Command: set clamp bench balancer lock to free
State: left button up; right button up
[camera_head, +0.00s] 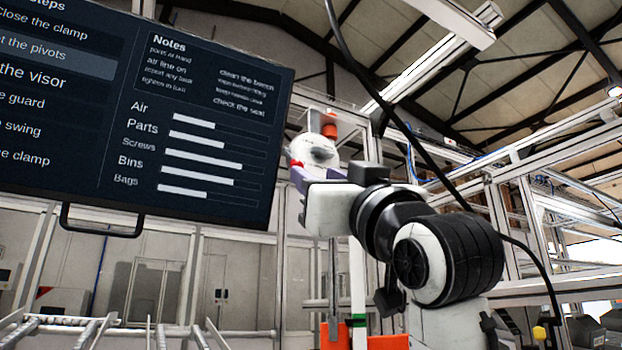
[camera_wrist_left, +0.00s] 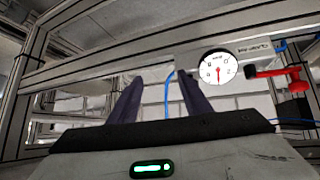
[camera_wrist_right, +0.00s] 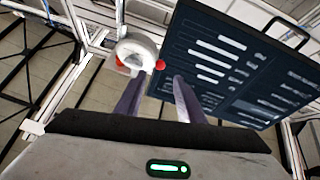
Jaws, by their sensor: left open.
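A white rounded housing, which looks like the balancer (camera_head: 315,150), hangs high near the middle of the head view, with red parts on it. It also shows in the right wrist view (camera_wrist_right: 138,46), with a red knob (camera_wrist_right: 160,65) at its right side. I cannot tell which part is the lock or how it is set. My right gripper (camera_head: 303,176) is raised just below and in front of the housing. Its fingers (camera_wrist_right: 158,80) are apart with nothing between them; contact is unclear. My left gripper (camera_wrist_left: 158,88) is open and empty, outside the head view.
A dark notes screen (camera_head: 200,190) fills the upper left of the head view. A pressure gauge (camera_wrist_left: 218,68) and a red-handled valve (camera_wrist_left: 275,80) sit on a frame rail right of my left fingers. A dark cable (camera_head: 400,110) hangs across the right arm's side.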

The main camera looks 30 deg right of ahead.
aim_at(291, 159)
pick_arm(q)
jog(key=shift+s+f, duration=0.15)
jog(key=shift+s, duration=0.05)
pick_arm(e)
jog(key=shift+s+f, duration=0.1)
jog(key=shift+c, duration=0.7)
jog(key=shift+s+a+r+p, duration=0.15)
jog(key=shift+r+p, duration=0.15)
jog(key=shift+p, duration=0.05)
jog(key=c, duration=0.3)
jog(key=s+a+r+p, duration=0.1)
jog(key=p, duration=0.1)
jog(key=s+r+n+p, duration=0.1)
jog(key=p, duration=0.1)
jog(key=shift+a+r+h, duration=0.3)
jog(key=shift+a+h, duration=0.1)
grip_shut()
jog(key=s+a+r+g+h+p, duration=0.1)
jog(key=s+a+p, duration=0.1)
jog(key=s+p, duration=0.25)
pick_arm(q)
notch_tip(291, 159, up, 10)
jog(key=s+a+p, duration=0.1)
jog(key=p, duration=0.3)
jog(key=shift+a, duration=0.4)
pick_arm(e)
jog(key=w+d+r, duration=0.2)
jog(key=w+d, duration=0.1)
jog(key=w, duration=0.8)
jog(key=shift+w+n, duration=0.3)
